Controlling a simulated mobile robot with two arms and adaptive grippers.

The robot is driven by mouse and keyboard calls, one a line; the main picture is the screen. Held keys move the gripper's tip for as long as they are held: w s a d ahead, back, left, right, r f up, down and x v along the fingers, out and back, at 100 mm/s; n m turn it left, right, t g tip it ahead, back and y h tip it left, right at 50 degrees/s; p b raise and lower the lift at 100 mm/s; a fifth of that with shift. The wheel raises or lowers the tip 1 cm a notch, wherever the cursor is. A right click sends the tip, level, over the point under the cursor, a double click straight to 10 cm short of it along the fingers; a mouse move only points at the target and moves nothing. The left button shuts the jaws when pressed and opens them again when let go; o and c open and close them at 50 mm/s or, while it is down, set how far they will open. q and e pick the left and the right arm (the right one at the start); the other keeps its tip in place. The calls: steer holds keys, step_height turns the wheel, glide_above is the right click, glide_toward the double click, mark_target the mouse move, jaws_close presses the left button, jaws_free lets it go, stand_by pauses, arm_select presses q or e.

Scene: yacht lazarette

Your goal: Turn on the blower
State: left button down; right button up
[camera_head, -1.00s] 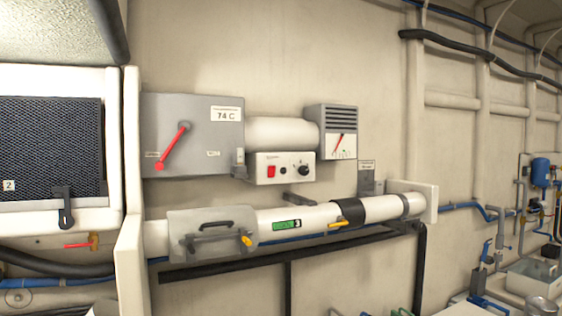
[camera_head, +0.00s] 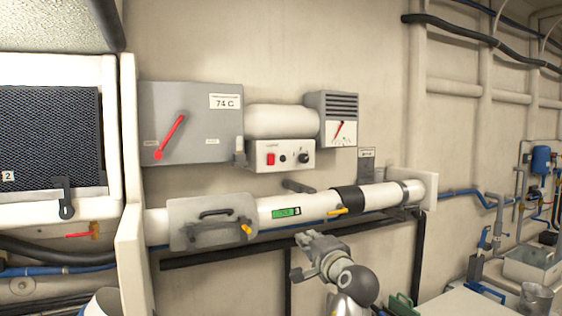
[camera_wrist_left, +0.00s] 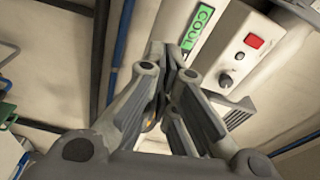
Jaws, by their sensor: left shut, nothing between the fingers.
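The blower's white control box (camera_head: 304,152) is on the wall below a white cylinder (camera_head: 282,121). It has a red rocker switch (camera_head: 270,159), a small dark button (camera_head: 282,158) and a black knob (camera_head: 303,158). My left gripper (camera_head: 306,257) is below the white pipe, apart from the box. In the left wrist view its fingers (camera_wrist_left: 168,65) are shut and empty. The red switch (camera_wrist_left: 254,41) and knob (camera_wrist_left: 225,80) show right of the fingers there. My right gripper is not in view.
A grey box with a red lever (camera_head: 171,136) and a gauge (camera_head: 341,131) flank the blower. The white pipe (camera_head: 318,205) has a grey hatch (camera_head: 213,222), yellow handles and a green label. A dark rail (camera_head: 215,255) runs under it.

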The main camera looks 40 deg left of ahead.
arm_select(q)
step_height(320, 180, up, 15)
steer(key=a+g+y, duration=0.1)
steer(key=y, duration=0.2)
steer(key=shift+r, duration=0.2)
